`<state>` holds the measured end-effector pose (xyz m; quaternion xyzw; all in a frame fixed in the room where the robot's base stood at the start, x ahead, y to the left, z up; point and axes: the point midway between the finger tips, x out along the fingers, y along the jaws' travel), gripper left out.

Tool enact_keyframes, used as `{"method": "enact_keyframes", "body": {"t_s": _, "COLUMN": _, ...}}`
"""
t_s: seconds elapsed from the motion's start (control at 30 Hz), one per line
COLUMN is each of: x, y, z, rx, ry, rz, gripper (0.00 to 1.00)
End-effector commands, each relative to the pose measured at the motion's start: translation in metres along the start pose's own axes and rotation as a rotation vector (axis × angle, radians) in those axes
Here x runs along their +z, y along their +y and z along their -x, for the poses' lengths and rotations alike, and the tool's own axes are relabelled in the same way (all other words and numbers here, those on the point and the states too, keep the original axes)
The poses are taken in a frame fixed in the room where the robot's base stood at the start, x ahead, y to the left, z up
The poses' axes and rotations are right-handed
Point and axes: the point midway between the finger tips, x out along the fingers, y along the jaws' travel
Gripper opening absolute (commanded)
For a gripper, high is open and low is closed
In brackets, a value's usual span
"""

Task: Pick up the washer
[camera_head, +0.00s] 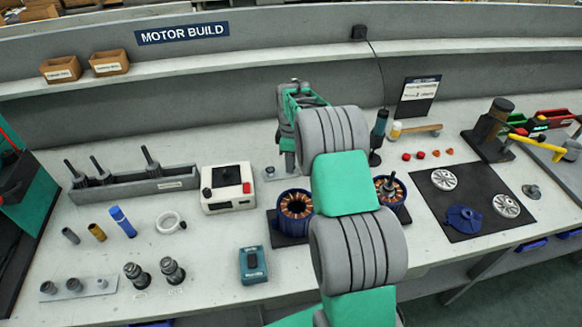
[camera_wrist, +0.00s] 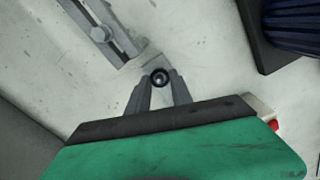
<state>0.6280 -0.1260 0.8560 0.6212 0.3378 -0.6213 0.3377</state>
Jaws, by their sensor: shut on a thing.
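The washer (camera_wrist: 159,77) shows in the wrist view as a small dark ring. It sits between the two grey fingertips of my gripper (camera_wrist: 160,82), which are shut on it. A small light grey plate (camera_wrist: 151,57) lies under or just behind the fingertips; I cannot tell whether the washer still touches it. In the head view this small plate (camera_head: 268,173) is on the bench beside the white control box. My arm hides part of the bench there, and the washer cannot be made out in that view.
The white control box (camera_head: 228,188) stands to the left and a blue-cased copper-wound stator (camera_head: 295,204) to the right. A long grey rack (camera_head: 135,187) with upright pegs is further left. A black mat (camera_head: 465,183) with metal discs lies at right.

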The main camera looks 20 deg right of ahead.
Motion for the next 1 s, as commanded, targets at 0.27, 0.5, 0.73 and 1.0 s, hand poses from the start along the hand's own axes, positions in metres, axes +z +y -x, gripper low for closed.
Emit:
{"method": "enact_keyframes", "body": {"t_s": 0.27, "x": 0.000, "y": 0.000, "z": 0.001, "rx": 0.000, "ry": 0.000, "rz": 0.000, "gripper": 0.04}}
{"method": "enact_keyframes", "body": {"t_s": 0.5, "x": 0.000, "y": 0.001, "z": 0.022, "rx": 0.005, "ry": 0.002, "rz": 0.000, "gripper": 0.04}}
{"method": "enact_keyframes", "body": {"t_s": 0.73, "x": -0.002, "y": -0.039, "z": 0.082, "rx": 0.007, "ry": 0.003, "rz": 0.002, "gripper": 0.04}}
{"method": "enact_keyframes", "body": {"t_s": 1.0, "x": -0.003, "y": -0.113, "z": 0.122, "rx": 0.004, "ry": 0.002, "rz": 0.002, "gripper": 0.04}}
